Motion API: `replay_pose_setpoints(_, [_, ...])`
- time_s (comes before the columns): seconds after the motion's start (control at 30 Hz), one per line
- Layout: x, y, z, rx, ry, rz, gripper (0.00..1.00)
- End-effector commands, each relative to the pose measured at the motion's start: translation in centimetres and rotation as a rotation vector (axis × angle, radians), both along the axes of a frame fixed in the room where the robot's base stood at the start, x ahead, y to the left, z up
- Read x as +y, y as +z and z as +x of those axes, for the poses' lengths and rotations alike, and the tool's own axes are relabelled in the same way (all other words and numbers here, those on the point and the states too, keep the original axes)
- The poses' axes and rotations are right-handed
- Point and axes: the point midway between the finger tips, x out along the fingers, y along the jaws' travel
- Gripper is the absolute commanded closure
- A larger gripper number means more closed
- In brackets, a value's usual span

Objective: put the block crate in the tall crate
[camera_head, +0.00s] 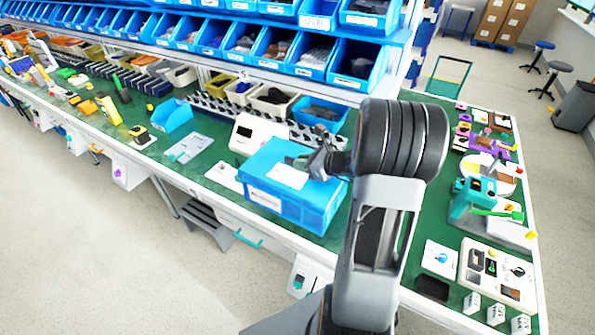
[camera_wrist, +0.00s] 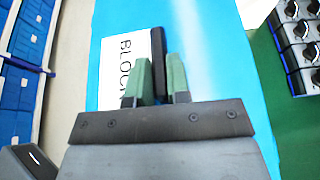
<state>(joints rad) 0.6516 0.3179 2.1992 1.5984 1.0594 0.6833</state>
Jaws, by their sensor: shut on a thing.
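The block crate (camera_head: 292,188) is a blue lidded box with white labels on its top and front, at the middle of the green bench. In the wrist view its blue top (camera_wrist: 205,45) fills the middle, with a white label partly reading "BLOCK". My gripper (camera_head: 308,163) is over the top of it, at the right. In the wrist view my gripper (camera_wrist: 160,78) has its green-padded fingers on either side of a dark upright bar (camera_wrist: 158,50), the crate's handle. I cannot tell whether the crate rests on the bench. I cannot make out the tall crate in either view.
Blue bins (camera_head: 285,50) fill a rack behind the bench. A white device (camera_head: 258,133) stands just behind the crate, and a grey tray (camera_head: 188,148) lies to its left. A teal machine (camera_head: 480,198) and control panels (camera_head: 497,275) occupy the right end.

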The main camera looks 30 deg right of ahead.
Motion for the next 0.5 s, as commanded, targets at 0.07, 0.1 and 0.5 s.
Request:
replay_pose_setpoints(0.07, [-0.2, -1.2, 0.9, 0.002, 0.002, 0.005, 1.0])
replay_pose_setpoints(0.1, [-0.2, -1.8, 1.4, 0.001, 0.002, 0.004, 1.0])
replay_pose_setpoints(0.5, [-0.9, -4.7, 3.8, -0.003, 0.002, 0.002, 1.0])
